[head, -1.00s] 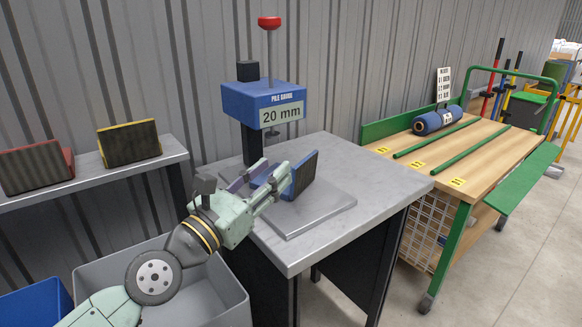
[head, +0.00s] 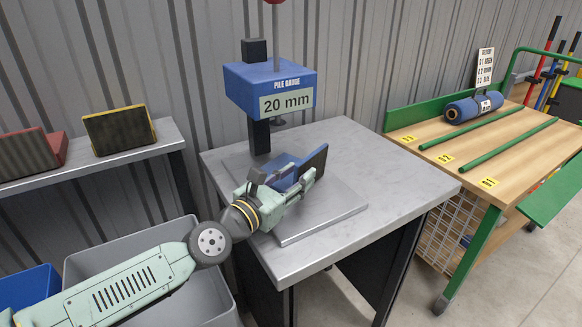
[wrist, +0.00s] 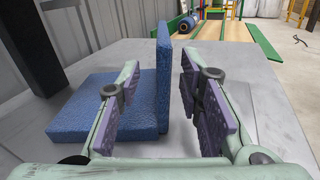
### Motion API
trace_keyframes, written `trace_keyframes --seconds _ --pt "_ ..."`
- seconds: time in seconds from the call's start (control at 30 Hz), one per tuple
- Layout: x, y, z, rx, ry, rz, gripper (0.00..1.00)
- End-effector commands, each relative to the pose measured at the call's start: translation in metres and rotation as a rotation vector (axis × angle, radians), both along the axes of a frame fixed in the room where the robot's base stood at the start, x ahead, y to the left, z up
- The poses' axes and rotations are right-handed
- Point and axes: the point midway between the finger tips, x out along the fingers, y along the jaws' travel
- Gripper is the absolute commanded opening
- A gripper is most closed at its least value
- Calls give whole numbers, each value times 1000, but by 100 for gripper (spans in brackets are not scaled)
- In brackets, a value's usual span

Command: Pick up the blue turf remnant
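The blue turf remnant (head: 284,166) is on the flat metal plate of the pile gauge. In the wrist view the remnant (wrist: 163,85) has a thick flat blue part and an upright part; the head view shows the upright part's dark face. My gripper (head: 287,192) is low at the near side of the remnant. In the wrist view my gripper (wrist: 158,100) is open, with one finger pad to each side of the upright part and a clear gap on the right. I cannot tell whether the left finger touches the remnant.
The pile gauge (head: 270,88), reading 20 mm, stands behind the remnant on the grey table (head: 395,163). A shelf (head: 168,137) at left holds a yellow-edged sample (head: 119,130) and a red-edged sample (head: 30,155). A grey bin (head: 205,292) is below. A wooden bench (head: 480,150) with a blue roll (head: 474,107) is at right.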

Motion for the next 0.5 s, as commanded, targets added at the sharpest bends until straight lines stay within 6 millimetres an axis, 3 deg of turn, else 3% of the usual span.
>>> trace_keyframes --seconds 0.5 --pt "40 -36 0 -1 -1 -2 33"
